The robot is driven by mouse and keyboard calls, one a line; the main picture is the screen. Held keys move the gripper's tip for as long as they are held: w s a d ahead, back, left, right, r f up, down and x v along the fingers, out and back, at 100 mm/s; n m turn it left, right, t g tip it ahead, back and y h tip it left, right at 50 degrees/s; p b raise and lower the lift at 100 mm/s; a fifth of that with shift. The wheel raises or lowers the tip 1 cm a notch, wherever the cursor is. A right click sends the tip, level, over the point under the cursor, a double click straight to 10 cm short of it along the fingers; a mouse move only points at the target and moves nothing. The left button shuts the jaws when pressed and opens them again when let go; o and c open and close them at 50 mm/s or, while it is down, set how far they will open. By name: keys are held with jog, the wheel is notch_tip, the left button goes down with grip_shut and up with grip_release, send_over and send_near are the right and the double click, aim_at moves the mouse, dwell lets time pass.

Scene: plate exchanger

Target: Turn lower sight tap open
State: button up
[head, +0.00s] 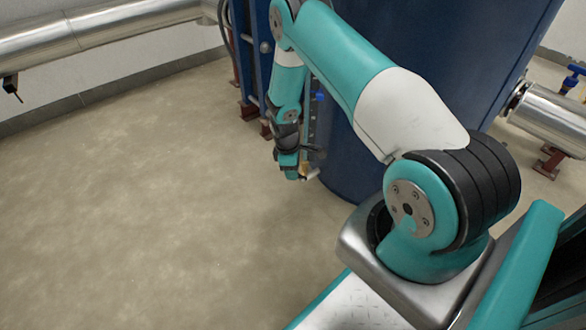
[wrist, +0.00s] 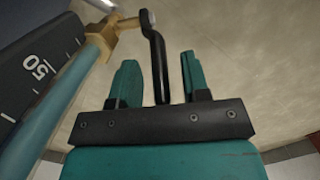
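The lower sight tap (wrist: 100,36) is a brass fitting at the upper left of the wrist view, at the end of a bluish sight tube (wrist: 50,115). Its black lever (wrist: 158,62) runs from the tap's stem down the picture, between my gripper's fingers. My gripper (wrist: 159,58) has two teal fingers, open, one on each side of the lever. A gap shows between the lever and each finger.
A black scale marked 50 (wrist: 38,72) stands alongside the sight tube. The big blue tank (head: 345,160) is close on the right of my gripper. A blue frame on red feet (head: 248,110) stands behind. The floor (head: 130,200) to the left is clear.

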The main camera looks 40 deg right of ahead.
notch_tip(320, 180, up, 17)
jog(key=w+a+p, duration=0.1)
jog(key=p, duration=0.6)
jog(key=shift+w+a+r+p, duration=0.15)
jog(key=shift+w+a+p, duration=0.1)
jog(key=shift+w+p, duration=0.1)
